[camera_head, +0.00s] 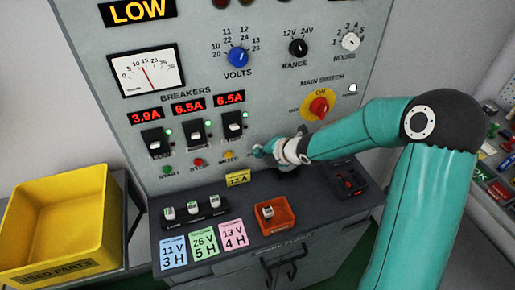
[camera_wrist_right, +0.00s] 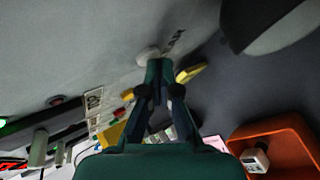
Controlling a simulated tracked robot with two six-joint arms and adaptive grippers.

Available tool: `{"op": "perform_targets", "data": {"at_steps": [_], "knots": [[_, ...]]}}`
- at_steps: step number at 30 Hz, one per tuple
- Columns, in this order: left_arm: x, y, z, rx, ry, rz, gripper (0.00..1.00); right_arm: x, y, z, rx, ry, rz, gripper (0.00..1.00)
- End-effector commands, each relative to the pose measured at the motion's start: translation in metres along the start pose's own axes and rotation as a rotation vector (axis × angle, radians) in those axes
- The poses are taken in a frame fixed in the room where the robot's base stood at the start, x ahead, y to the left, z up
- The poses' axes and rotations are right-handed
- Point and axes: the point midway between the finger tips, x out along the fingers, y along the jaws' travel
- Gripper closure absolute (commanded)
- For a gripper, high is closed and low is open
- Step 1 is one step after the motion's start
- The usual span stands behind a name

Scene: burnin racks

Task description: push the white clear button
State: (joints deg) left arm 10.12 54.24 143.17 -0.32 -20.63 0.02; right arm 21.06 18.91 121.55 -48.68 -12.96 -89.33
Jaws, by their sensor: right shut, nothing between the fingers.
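A white button (camera_wrist_right: 147,53) shows on the grey panel face in the right wrist view, with dark lettering beside it too blurred to read. My right gripper (camera_wrist_right: 160,66) is shut and empty, its fingertips right at the button's edge. I cannot tell whether they touch it. In the head view my right gripper (camera_head: 259,151) is at the lower panel, just right of the yellow button (camera_head: 229,155), and hides the white button there. My left gripper is not in view.
A red button (camera_head: 198,162) and a green button (camera_head: 167,168) continue the row to the left. A yellow tag (camera_head: 238,178) stands just below the gripper. An orange tray (camera_head: 291,214) sits on the ledge. The red main switch (camera_head: 319,106) is above my right arm.

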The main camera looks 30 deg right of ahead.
Motion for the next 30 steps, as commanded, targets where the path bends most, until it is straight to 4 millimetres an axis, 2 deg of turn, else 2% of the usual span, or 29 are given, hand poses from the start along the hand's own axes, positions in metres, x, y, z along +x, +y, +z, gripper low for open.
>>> {"op": "perform_targets", "data": {"at_steps": [13, 21, 30], "knots": [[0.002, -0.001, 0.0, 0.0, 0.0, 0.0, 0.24, 0.0, 0.0, 0.0, 0.0, -0.001, 0.001, 1.0], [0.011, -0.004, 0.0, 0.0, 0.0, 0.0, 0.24, -0.008, -0.007, -0.006, 0.001, -0.001, 0.001, 1.0], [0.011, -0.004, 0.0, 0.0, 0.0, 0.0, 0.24, -0.011, -0.008, -0.007, 0.001, -0.001, 0.001, 1.0]]}}
